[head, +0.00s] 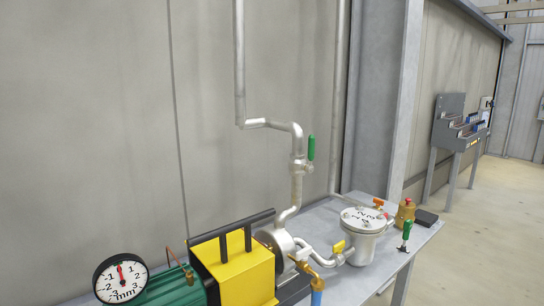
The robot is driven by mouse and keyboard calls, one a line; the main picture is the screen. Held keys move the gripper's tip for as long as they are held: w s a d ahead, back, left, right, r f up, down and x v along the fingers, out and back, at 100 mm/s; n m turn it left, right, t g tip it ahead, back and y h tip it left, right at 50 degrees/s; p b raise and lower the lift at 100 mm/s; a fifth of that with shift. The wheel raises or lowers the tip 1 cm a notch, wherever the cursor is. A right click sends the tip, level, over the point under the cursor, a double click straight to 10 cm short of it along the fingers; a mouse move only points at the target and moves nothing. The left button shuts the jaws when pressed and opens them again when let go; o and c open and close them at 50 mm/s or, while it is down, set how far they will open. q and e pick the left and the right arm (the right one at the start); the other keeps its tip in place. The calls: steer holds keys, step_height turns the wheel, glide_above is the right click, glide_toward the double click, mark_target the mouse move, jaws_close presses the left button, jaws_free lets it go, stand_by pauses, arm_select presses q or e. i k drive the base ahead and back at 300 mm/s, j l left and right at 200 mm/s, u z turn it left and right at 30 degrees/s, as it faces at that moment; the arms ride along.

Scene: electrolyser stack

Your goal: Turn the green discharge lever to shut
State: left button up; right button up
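A green lever (311,148) sits on a valve (299,165) in the vertical steel pipe above the pump. The lever stands upright, in line with the pipe and just to its right. A second, smaller green handle (406,230) stands near the front right edge of the bench, at a dark fitting. The frame does not label either one. Neither of my grippers is in view.
A yellow pump unit (245,277) with dark handles, a green motor (172,288) and a round gauge (121,277) fill the front left. A white-lidded vessel (362,230), yellow lever (339,246) and brass fitting (406,212) crowd the grey bench (348,290). Space before the wall beside the pipe looks clear.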

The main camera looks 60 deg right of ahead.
mark_target(309, 168)
steer(key=z, duration=2.15)
